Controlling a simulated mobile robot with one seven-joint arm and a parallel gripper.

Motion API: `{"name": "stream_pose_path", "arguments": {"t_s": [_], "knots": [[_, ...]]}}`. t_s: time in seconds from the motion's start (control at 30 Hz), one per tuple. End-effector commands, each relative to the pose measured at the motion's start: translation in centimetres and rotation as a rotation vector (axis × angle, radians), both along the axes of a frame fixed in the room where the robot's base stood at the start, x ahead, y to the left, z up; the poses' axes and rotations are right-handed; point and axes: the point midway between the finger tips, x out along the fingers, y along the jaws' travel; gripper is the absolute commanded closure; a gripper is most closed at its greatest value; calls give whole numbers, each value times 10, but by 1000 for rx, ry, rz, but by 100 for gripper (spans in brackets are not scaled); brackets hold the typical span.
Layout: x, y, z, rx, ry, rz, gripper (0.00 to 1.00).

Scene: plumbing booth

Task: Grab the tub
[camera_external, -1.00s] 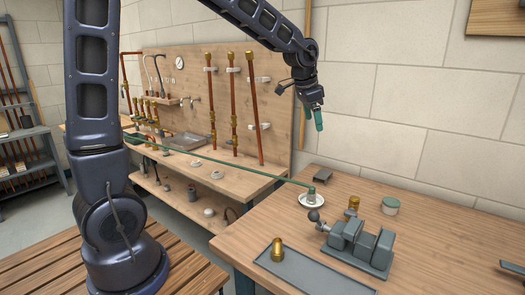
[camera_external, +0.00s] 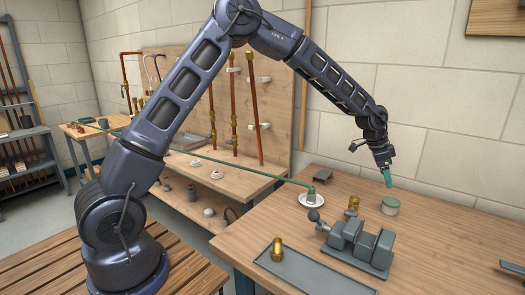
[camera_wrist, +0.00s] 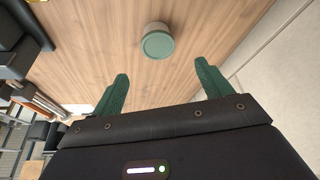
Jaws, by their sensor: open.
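The tub (camera_external: 390,205) is a small round container with a white body and a green lid. It stands on the wooden table, behind the grey vise. My gripper (camera_external: 387,178) is just above and very near the tub in the external view, fingers pointing down. In the wrist view, the tub (camera_wrist: 157,42) lies beyond the green fingertips, roughly centred between them. The fingers (camera_wrist: 158,78) are spread apart with nothing between them.
A grey vise (camera_external: 358,243) stands in front of the tub, with a brass fitting (camera_external: 353,203) behind it. A grey tray (camera_external: 310,272) with another brass fitting (camera_external: 277,250) lies at the table's front. A stone wall (camera_external: 450,150) rises behind. Table right of the tub is clear.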

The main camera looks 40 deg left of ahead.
Motion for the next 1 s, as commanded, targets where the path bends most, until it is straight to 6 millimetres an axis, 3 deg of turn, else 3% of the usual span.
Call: {"name": "stream_pose_path", "arguments": {"t_s": [0.27,0.53,0.77,1.0], "knots": [[4,-13,-17,-9,2,-14,22],[8,-26,-52,-8,3,-15,22],[10,-30,-65,-8,1,-15,22],[12,-41,-93,-8,3,-15,22]]}}
